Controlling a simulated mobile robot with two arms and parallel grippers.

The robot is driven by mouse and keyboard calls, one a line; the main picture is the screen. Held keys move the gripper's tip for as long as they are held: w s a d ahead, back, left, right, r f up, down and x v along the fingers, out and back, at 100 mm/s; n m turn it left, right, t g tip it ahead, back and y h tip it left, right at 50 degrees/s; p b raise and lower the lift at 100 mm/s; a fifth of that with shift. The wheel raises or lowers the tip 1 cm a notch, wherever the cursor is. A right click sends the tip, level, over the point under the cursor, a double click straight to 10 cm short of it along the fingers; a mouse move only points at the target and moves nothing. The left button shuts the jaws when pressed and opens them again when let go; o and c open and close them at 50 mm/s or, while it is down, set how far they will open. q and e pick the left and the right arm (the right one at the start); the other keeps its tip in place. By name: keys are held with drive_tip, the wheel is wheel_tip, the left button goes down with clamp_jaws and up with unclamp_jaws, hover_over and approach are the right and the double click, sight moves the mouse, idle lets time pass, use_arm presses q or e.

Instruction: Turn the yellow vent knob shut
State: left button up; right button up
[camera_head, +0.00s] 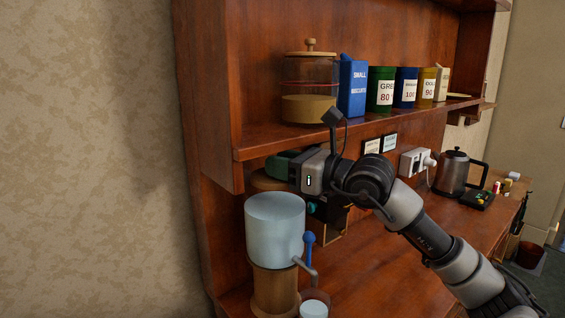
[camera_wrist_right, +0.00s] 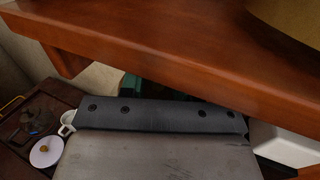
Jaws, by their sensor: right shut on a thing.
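I cannot make out the yellow vent knob in either view. My right gripper (camera_head: 278,166) is under the upper shelf (camera_head: 350,137), pointing left, with its dark green fingers beyond the grey body. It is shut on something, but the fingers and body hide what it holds. In the right wrist view the grey gripper body fills the bottom, and only a bit of dark green finger (camera_wrist_right: 130,86) shows past its edge. My left gripper is not in view.
A pale blue dispenser (camera_head: 275,225) on a wooden stand is just below my right gripper. A glass jar (camera_head: 310,75) and several cartons and tins stand on the shelf above. A white socket (camera_head: 412,162) and a kettle (camera_head: 452,172) are at right.

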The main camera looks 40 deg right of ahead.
idle(0.3)
drive_tip(key=o, duration=0.9)
drive_tip(key=shift+c, duration=0.2)
drive_tip(key=shift+s+d+f+b, duration=0.2)
drive_tip(key=shift+s+d+b, duration=0.05)
drive_tip(key=shift+s+b, duration=0.15)
use_arm(q)
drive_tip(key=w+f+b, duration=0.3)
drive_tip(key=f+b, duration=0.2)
drive_tip(key=b, duration=0.1)
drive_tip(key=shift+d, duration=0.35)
use_arm(e)
drive_tip(key=v, duration=1)
drive_tip(key=shift+r, duration=0.2)
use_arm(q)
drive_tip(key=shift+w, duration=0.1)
